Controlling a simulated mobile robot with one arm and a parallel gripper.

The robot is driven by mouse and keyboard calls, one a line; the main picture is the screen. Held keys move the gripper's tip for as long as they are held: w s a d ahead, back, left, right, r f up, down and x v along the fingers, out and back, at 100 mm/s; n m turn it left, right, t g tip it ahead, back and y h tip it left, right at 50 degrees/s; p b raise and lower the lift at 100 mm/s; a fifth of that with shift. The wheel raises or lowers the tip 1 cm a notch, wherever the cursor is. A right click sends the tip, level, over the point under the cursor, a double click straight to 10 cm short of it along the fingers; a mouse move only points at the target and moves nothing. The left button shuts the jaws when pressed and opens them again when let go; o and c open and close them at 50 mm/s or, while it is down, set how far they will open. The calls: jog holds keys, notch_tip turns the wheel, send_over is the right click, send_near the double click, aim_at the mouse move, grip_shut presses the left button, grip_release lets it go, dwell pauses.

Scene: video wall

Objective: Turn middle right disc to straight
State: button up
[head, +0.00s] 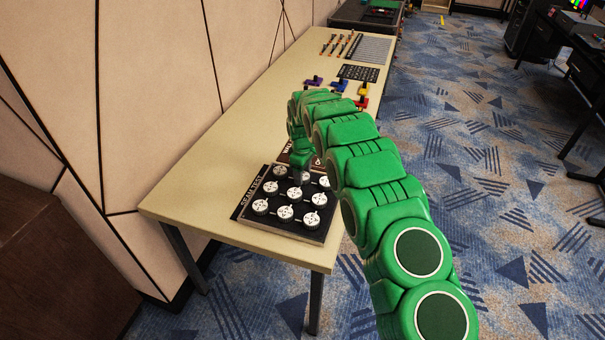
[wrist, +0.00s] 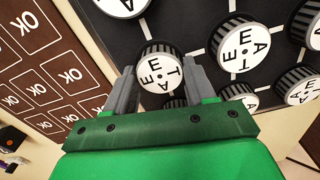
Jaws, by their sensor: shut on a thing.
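The black board (head: 247,204) on the near end of the table carries rows of white-topped round discs. My gripper (head: 303,180) reaches down over the middle of its far row, and hides most of the disc there. In the wrist view, my gripper (wrist: 161,92) has its two grey fingers on either side of one disc (wrist: 158,70), closed on its dark ribbed rim. This disc has black letters on its white face, and the letters look turned. A neighbouring disc (wrist: 244,50) stands free, joined by white lines on the board.
A brown panel with OK tiles (wrist: 50,75) lies right beside the board. Farther along the table are coloured blocks (head: 338,85), a dark keypad (head: 358,73) and rows of small switches (head: 340,44). A wall (head: 110,90) borders the table's left side.

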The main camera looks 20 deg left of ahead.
jog(key=shift+m, duration=0.3)
jog(key=m, duration=1.2)
jog(key=shift+m, duration=0.3)
jog(key=shift+d+m, duration=0.1)
jog(key=shift+m, duration=2.1)
jog(key=o, duration=1)
jog(key=shift+o, duration=0.2)
jog(key=shift+r, duration=0.1)
